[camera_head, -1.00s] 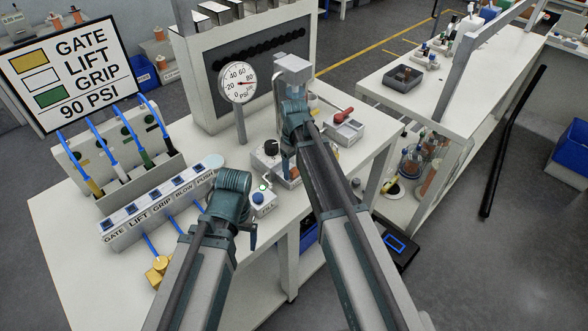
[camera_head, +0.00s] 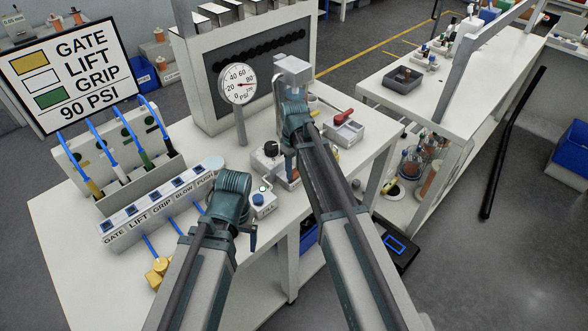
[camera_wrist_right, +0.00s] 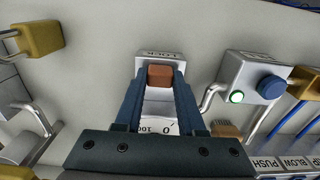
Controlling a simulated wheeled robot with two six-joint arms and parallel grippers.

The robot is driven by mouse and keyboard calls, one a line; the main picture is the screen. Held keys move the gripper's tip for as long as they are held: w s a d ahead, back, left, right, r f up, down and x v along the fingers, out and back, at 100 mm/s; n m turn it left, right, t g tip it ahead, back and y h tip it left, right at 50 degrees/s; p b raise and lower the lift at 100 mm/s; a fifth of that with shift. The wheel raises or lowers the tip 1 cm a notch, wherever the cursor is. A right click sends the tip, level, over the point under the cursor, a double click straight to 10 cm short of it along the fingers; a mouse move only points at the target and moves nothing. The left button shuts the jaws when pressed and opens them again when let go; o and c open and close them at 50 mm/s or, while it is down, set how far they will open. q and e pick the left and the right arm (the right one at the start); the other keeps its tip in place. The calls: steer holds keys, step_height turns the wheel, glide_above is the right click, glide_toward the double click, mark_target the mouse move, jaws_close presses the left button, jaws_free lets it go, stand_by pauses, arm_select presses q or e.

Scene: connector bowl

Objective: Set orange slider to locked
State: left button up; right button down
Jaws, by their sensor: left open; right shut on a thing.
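The orange slider (camera_wrist_right: 160,75) shows in the right wrist view as an orange-brown block on a pale track, close to the lettered plate (camera_wrist_right: 158,55) at the track's far end. My right gripper (camera_wrist_right: 160,82) has one dark finger on each side of the slider and is shut on it.
A pressure gauge (camera_head: 239,85) stands behind on a post. A FILL box (camera_head: 263,202) with a blue button and a lit green lamp sits beside my left wrist. A red-handled valve box (camera_head: 343,132) is to the right. A labelled button strip (camera_head: 160,208) lies left.

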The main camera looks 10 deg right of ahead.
stand_by(0.6)
steer(key=shift+w+a, duration=0.4)
steer(key=shift+w, duration=0.2)
steer(key=shift+w+a, duration=0.35)
steer(key=shift+w, duration=0.25)
steer(key=shift+c, duration=2.4)
jaws_free()
steer(key=shift+s, duration=0.1)
steer(key=shift+r, duration=0.1)
arm_select(q)
step_height(320, 180, up, 14)
steer(key=p, duration=1.4)
arm_select(e)
step_height(320, 180, up, 14)
arm_select(q)
steer(key=shift+f, duration=0.15)
arm_select(e)
steer(key=shift+f, duration=0.2)
